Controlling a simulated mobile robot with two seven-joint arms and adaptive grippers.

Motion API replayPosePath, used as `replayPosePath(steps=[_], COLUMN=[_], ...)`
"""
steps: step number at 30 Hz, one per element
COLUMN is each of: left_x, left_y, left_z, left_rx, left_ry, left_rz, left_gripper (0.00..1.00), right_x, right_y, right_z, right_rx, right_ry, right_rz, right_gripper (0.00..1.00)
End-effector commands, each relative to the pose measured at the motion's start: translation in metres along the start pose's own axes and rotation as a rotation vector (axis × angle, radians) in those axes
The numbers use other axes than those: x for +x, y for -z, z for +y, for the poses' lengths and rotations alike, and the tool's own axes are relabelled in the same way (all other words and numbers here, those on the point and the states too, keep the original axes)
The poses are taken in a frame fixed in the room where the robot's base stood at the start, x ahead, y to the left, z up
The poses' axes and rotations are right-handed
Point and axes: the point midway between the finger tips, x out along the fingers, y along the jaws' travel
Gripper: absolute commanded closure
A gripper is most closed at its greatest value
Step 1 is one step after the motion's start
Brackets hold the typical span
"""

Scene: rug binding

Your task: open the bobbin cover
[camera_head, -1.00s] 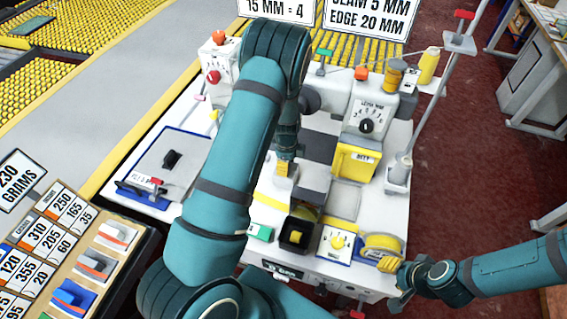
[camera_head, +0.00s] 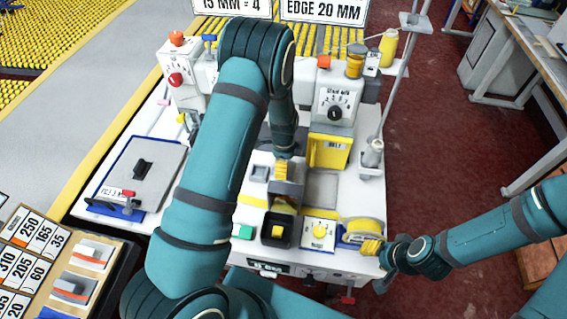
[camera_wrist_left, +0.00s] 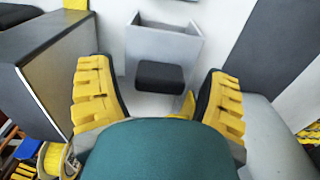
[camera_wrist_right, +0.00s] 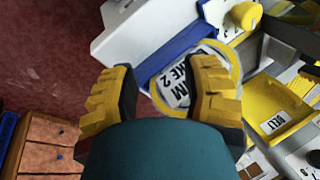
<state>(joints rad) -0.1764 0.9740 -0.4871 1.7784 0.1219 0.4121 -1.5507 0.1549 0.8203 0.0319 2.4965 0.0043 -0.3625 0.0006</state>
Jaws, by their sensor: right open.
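My left gripper (camera_head: 286,188) is over the machine's bed, its yellow fingers pointing down. In the left wrist view it is open (camera_wrist_left: 158,95), with a finger on each side of a black block (camera_wrist_left: 160,76). The block is in front of a pale grey open box-like piece (camera_wrist_left: 165,42); this may be the bobbin cover, but I cannot tell for sure. Contact with the block is not visible.
A thread stand (camera_head: 385,110) rises at the right. A grey plate (camera_head: 140,170) lies at the left.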

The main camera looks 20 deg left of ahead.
Motion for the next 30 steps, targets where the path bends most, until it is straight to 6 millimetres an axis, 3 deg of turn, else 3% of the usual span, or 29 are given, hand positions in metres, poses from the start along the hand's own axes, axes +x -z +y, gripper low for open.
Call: replayPosePath(steps=[8,21,30], left_x=[-0.015,-0.099,-0.120], left_y=[0.000,0.001,0.000], left_z=[-0.001,-0.001,0.000], left_rx=[0.000,0.000,-0.001], left_ry=[0.003,0.004,0.001], left_rz=[0.002,0.002,0.000], left_gripper=[0.22,0.22,0.22], right_x=[0.000,0.000,0.000], right_y=[0.000,0.000,0.000], right_z=[0.000,0.000,0.000], right_rx=[0.000,0.000,0.000], right_ry=[0.000,0.000,0.000], right_rz=[0.000,0.000,0.000], right_gripper=[0.53,0.53,0.53])
